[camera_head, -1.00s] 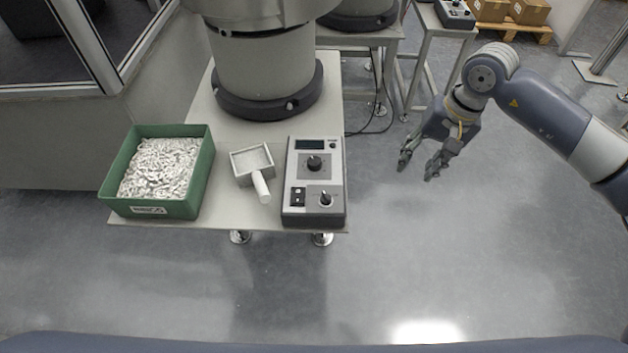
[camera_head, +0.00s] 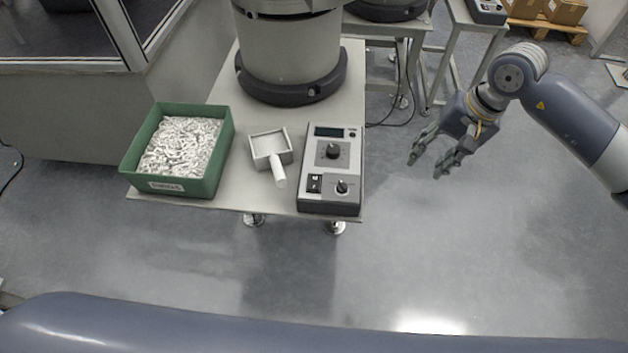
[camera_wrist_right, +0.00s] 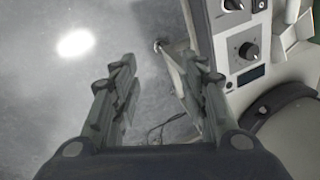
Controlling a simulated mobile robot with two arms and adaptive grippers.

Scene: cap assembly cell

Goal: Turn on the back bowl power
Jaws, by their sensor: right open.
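A grey control box (camera_head: 331,168) with a dark display, a large black knob (camera_head: 333,151), a black rocker switch (camera_head: 314,183) and a smaller knob (camera_head: 342,187) lies on the near table, in front of a large bowl feeder (camera_head: 290,55). The switch's position is too small to tell. A second bowl (camera_head: 388,8) and a second control box (camera_head: 487,11) show farther back, partly cut off. My right gripper (camera_head: 425,168) is open and empty, right of the near box over the floor. In the right wrist view, the near box (camera_wrist_right: 232,35) is right of the open fingers (camera_wrist_right: 158,62). My left gripper is out of view.
A green bin (camera_head: 158,186) of small white parts and a white scoop (camera_head: 271,146) are left of the near box. The table edge (camera_head: 240,209) is close to the box. Cartons (camera_head: 568,11) stand on a pallet at the back right.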

